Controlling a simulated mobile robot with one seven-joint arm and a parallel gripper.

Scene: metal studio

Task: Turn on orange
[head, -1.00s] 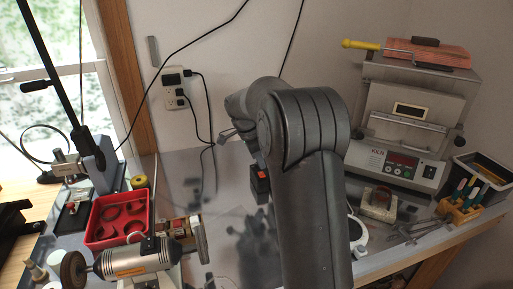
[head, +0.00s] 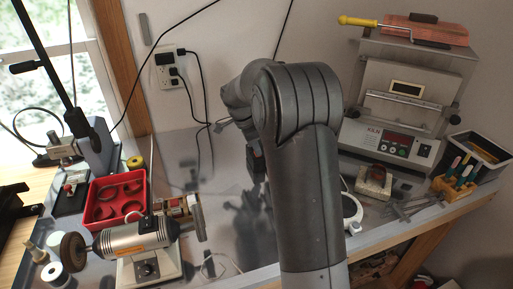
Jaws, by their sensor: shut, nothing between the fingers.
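The silver bench motor (head: 130,238) with an orange label stands front left on a pale base (head: 165,272) with a dark round knob. My arm rises through the middle of the head view and hides part of the bench. My gripper (head: 256,166) shows only in part behind it, dark with a reddish spot, over the middle of the bench. It is shut and empty, well right of and beyond the motor. The grey kiln (head: 375,150), with a lit red display and several buttons, stands at the back right. An orange-red slab (head: 425,30) lies on its top.
A red tray (head: 92,218) with several rings sits behind the motor. A wall outlet (head: 166,68) with plugged cords is at the back. A tool block (head: 456,184) and a black bin (head: 462,142) are at right. The shiny metal bench middle is largely clear.

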